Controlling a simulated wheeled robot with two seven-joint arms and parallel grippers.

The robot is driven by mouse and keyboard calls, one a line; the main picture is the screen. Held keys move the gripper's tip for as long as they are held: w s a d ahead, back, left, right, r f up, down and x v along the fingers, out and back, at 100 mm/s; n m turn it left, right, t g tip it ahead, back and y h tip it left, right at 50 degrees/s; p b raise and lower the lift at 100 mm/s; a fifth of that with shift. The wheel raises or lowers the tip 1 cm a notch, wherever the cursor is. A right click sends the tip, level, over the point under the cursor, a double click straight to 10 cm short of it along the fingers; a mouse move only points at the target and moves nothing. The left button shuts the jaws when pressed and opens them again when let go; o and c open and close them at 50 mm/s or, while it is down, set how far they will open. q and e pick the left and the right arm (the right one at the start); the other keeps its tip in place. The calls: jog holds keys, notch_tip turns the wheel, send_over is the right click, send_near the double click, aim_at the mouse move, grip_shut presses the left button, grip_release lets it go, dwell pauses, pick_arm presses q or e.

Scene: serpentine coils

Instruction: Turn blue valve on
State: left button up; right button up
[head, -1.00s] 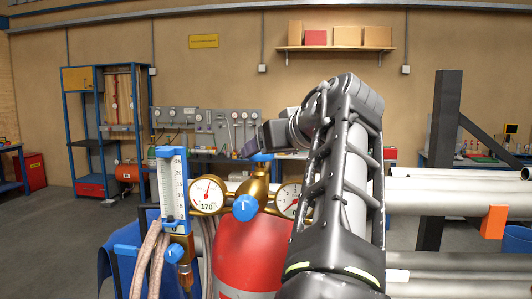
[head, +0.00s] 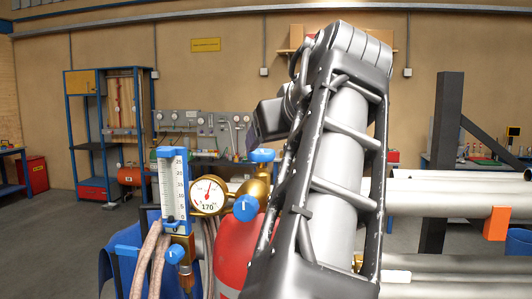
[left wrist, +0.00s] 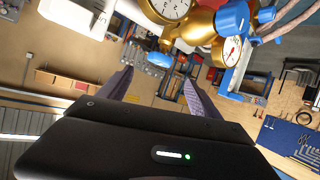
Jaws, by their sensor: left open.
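In the head view, a blue valve handle (head: 262,155) tops the brass regulator (head: 258,188), with a blue knob (head: 246,208) on its front. The red cylinder (head: 232,250) below is partly hidden by my arm. A further blue knob (head: 175,253) sits under the flow meter (head: 174,188). In the left wrist view, which is upside down, my left gripper (left wrist: 157,78) is open and empty, its two fingers well apart. The brass regulator (left wrist: 200,24) and a blue knob (left wrist: 232,18) show at the top, apart from the fingers. My right gripper is not in view.
Large grey pipes (head: 445,195) lie to the right of my arm. A workbench and wall shelf stand farther back.

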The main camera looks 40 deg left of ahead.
aim_at(262, 159)
pick_arm(q)
jog(key=a+m+h, duration=0.1)
jog(key=s+a+f+t+h, duration=0.1)
jog(key=s+a+m+t+h, duration=0.1)
jog(key=shift+a+f+m+b, duration=0.25)
jog(key=shift+f+m+b, duration=0.05)
jog(key=a, duration=0.1)
jog(key=a+m+t+h, duration=0.1)
jog(key=a+m, duration=0.1)
jog(key=shift+w+f+t, duration=0.3)
jog(key=shift+w, duration=0.05)
jog(key=shift+w+d+r+m+h, duration=0.2)
jog(key=shift+w+m+h, duration=0.1)
jog(key=shift+m, duration=0.4)
jog(key=shift+d+r+m+t, duration=0.2)
jog(key=shift+d+m+t, duration=0.1)
jog(key=shift+m, duration=0.2)
jog(key=shift+a, duration=0.15)
jog(key=shift+w+f, duration=0.1)
jog(key=shift+w, duration=0.05)
